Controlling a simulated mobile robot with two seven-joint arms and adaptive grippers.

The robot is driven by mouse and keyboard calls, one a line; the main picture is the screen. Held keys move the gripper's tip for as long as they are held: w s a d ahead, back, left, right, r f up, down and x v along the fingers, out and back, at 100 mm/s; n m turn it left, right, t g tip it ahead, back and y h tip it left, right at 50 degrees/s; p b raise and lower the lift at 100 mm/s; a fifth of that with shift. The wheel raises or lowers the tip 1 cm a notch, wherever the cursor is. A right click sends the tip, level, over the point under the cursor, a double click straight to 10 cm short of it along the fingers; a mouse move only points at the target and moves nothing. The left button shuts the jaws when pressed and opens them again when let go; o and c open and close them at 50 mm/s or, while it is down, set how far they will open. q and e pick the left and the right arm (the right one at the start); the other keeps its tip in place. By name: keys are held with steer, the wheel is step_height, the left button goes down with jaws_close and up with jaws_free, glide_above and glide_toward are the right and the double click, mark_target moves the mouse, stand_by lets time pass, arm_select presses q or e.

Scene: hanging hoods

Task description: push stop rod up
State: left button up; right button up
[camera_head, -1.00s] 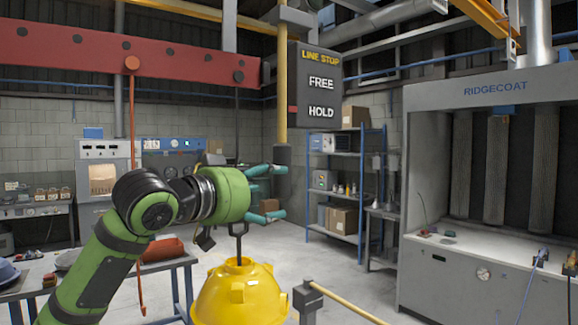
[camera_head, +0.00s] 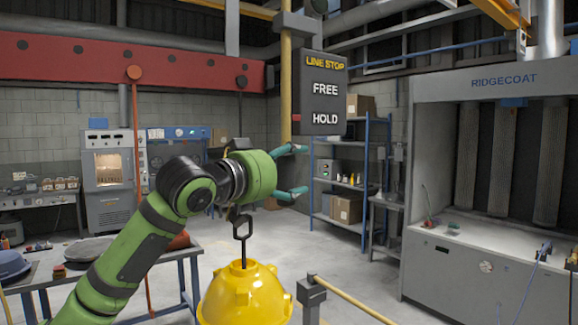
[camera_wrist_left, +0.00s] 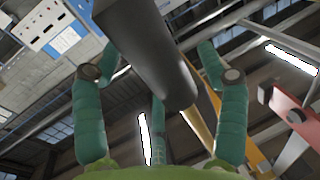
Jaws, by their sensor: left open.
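The stop rod (camera_head: 286,95) is a yellow upright pole beside the dark LINE STOP sign (camera_head: 320,92). The sign reads FREE above HOLD, and a red mark sits level with HOLD. My left gripper (camera_head: 294,171), on the green arm, is open at the rod's lower end, its teal fingers pointing right. In the left wrist view a thick dark cylinder (camera_wrist_left: 145,45) runs between the spread fingers of the left gripper (camera_wrist_left: 158,52), with a yellow bar (camera_wrist_left: 200,128) behind it. I cannot tell whether the fingers touch it. My right gripper is not in view.
A yellow hood (camera_head: 245,297) with a black loop on top hangs below my gripper. A red beam (camera_head: 95,62) crosses the upper left. A post with a yellow rail (camera_head: 345,297) stands at lower right. A grey RIDGECOAT booth (camera_head: 425,270) fills the right side.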

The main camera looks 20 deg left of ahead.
mark_target(287, 134)
arm_select(q)
steer(key=shift+c, duration=0.4)
jaws_close()
step_height(287, 134, up, 6)
steer(key=shift+s+r, duration=0.1)
steer(key=shift+s+a+r, duration=0.1)
steer(key=shift+r, duration=0.3)
steer(key=shift+c, duration=0.2)
jaws_free()
steer(key=shift+o, duration=0.6)
steer(key=shift+w+f, duration=0.2)
steer(key=v, duration=1.2)
